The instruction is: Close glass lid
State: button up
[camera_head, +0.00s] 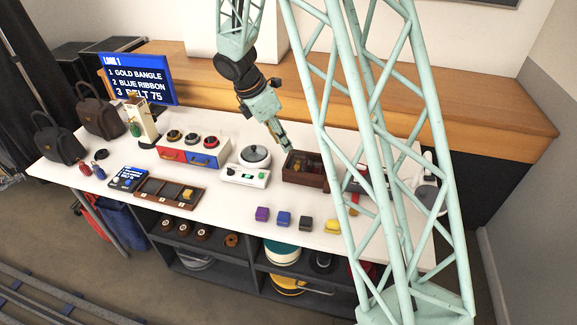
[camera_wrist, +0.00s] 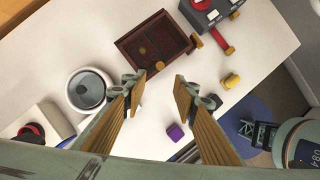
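A dark brown wooden box (camera_head: 303,180) stands on the white table, right of the scale. It also shows in the wrist view (camera_wrist: 150,62), with small brass-coloured pieces in or on it and one at its right edge. A glass lid is hard to make out; I cannot tell its angle. My gripper (camera_head: 287,146) is close to the box's back left side in the head view. In the wrist view my gripper (camera_wrist: 160,78) has its two tan fingers spread apart, with nothing between them. Their tips show just below the box.
A white scale with a round pan (camera_head: 255,156) stands left of the box. Purple (camera_head: 262,214), blue, dark and yellow blocks lie in front. A device with a red lever (camera_wrist: 212,12) is to the right. My lattice column hides part of the table's right side.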

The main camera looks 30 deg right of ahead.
aim_at(296, 165)
jog(key=shift+d+f, duration=0.1)
jog(key=shift+b+x, duration=1.6)
jog(key=shift+x, duration=5.15)
jog(key=shift+c, duration=0.9)
grip_shut()
